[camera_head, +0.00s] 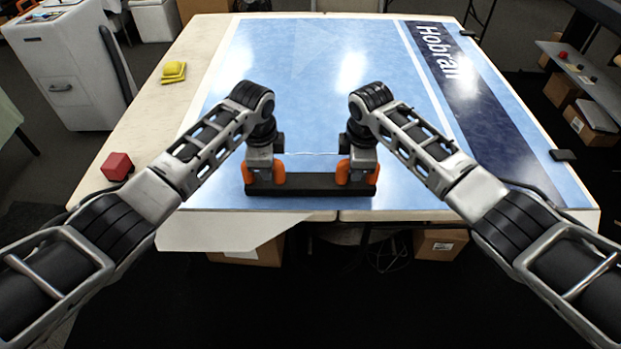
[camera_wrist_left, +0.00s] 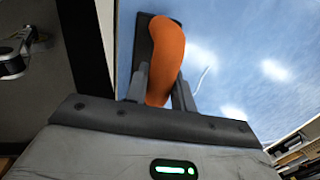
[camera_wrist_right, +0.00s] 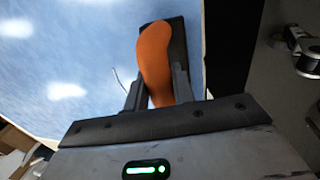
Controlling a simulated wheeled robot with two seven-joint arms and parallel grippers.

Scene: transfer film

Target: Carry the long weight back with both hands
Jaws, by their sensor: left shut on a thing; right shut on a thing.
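The long weight (camera_head: 312,184) is a dark bar with orange handles, lying along the near edge of the table in the head view. My left gripper (camera_head: 265,172) is at its left end, shut on the left orange handle, which fills the space between the fingers in the left wrist view (camera_wrist_left: 166,60). My right gripper (camera_head: 357,172) is shut on the right orange handle, also seen between the fingers in the right wrist view (camera_wrist_right: 155,65). The bar looks level. I cannot tell whether its underside touches the table.
A blue film (camera_head: 310,90) with a dark "Hobrall" stripe covers most of the table (camera_head: 150,120). A small black object (camera_head: 562,155) is at the right edge. The film's middle is clear.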

